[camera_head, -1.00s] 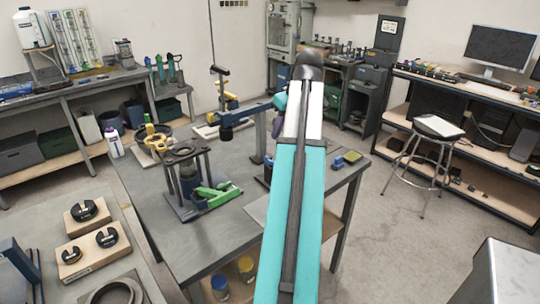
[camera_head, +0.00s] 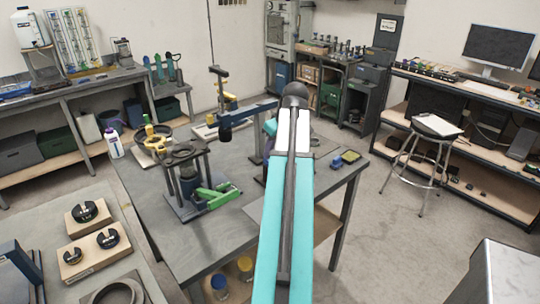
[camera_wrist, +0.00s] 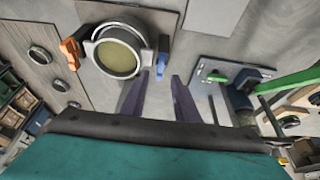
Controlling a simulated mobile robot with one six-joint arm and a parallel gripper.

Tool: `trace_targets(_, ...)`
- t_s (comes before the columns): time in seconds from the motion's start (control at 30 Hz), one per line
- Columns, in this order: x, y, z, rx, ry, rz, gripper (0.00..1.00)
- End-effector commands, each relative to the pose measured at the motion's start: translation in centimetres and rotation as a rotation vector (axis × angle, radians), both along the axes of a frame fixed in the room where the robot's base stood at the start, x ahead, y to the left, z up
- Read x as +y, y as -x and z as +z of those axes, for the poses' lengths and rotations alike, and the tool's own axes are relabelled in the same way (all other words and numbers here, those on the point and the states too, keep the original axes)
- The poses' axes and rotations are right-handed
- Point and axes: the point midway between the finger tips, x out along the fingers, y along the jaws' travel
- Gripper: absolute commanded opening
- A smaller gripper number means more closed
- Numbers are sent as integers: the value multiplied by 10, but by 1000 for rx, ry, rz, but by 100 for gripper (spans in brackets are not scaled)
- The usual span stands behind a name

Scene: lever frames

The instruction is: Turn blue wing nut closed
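The blue wing nut (camera_wrist: 163,62) shows in the wrist view as a small upright blue piece at the right side of a round ring fitting (camera_wrist: 118,52) with a yellowish face. An orange wing nut (camera_wrist: 70,50) sits at the ring's left side. My gripper (camera_wrist: 160,80) is open, with its two dark purple fingers apart. The blue wing nut shows just past the fingertips, in line with the gap between them. I cannot tell whether they touch it. In the head view, my arm hides the gripper and the wing nut.
In the wrist view, a plate with a green-handled part (camera_wrist: 218,77) lies to the right, near a green bar (camera_wrist: 290,80). A panel with several round knobs (camera_wrist: 40,53) is at left. In the head view, a stand with a green clamp (camera_head: 218,194) is on the grey workbench (camera_head: 205,240).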

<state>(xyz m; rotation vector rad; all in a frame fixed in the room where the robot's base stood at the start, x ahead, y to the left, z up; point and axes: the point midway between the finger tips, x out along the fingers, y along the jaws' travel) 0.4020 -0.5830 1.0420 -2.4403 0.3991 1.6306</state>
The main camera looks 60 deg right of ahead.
Motion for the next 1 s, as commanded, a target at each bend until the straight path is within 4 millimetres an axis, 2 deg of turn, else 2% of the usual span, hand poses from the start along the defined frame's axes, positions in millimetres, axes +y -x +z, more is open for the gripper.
trace_targets(0.33,-3,-12,-29,1,-1,1,28)
trace_targets(0.8,-4,-15,-35,0,0,1,28)
trace_targets(0.97,-4,-15,-35,0,1,2,1)
trace_targets(1.0,-4,-15,-35,0,1,2,0)
